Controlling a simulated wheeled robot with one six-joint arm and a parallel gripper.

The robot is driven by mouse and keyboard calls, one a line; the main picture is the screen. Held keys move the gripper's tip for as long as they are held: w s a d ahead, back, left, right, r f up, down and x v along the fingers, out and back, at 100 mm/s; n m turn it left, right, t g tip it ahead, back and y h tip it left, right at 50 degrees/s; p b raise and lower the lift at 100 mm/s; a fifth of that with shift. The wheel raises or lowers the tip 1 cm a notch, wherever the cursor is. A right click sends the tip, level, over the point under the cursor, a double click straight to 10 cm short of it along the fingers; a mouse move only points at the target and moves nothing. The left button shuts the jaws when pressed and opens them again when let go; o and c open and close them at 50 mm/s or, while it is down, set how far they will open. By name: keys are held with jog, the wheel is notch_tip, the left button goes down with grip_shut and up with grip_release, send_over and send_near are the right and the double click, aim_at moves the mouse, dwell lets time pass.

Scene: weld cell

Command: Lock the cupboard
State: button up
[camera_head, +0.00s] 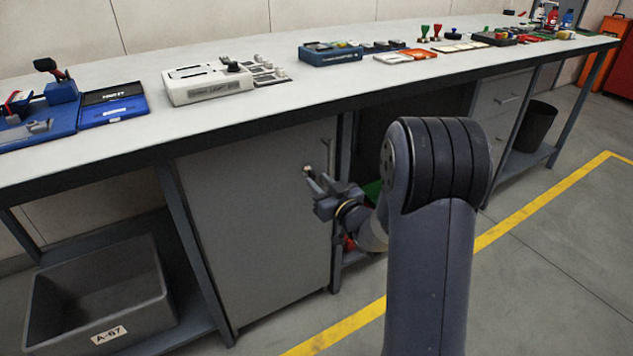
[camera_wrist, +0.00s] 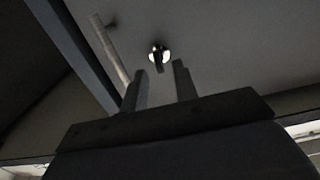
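The cupboard (camera_head: 255,220) is a grey door under the workbench and looks closed. In the wrist view its door face (camera_wrist: 230,45) fills the upper right. A round bright lock (camera_wrist: 159,54) with a dark key-like piece sticking out of it sits on the door. A pale bar handle (camera_wrist: 108,50) is left of the lock. My gripper (camera_head: 318,176) is in front of the door's upper right part. In the wrist view my gripper (camera_wrist: 159,82) has its two fingers apart, with nothing between them. The lock appears just beyond the fingertips, between them; exact distance is unclear.
The workbench top (camera_head: 130,150) runs above the door, its front edge close over my gripper. A grey bin (camera_head: 100,290) labelled A-67 sits on the lower left shelf. An open bay lies right of the cupboard. A black waste bin (camera_head: 536,127) is further right.

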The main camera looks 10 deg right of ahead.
jog(key=shift+x, duration=1.05)
grip_shut()
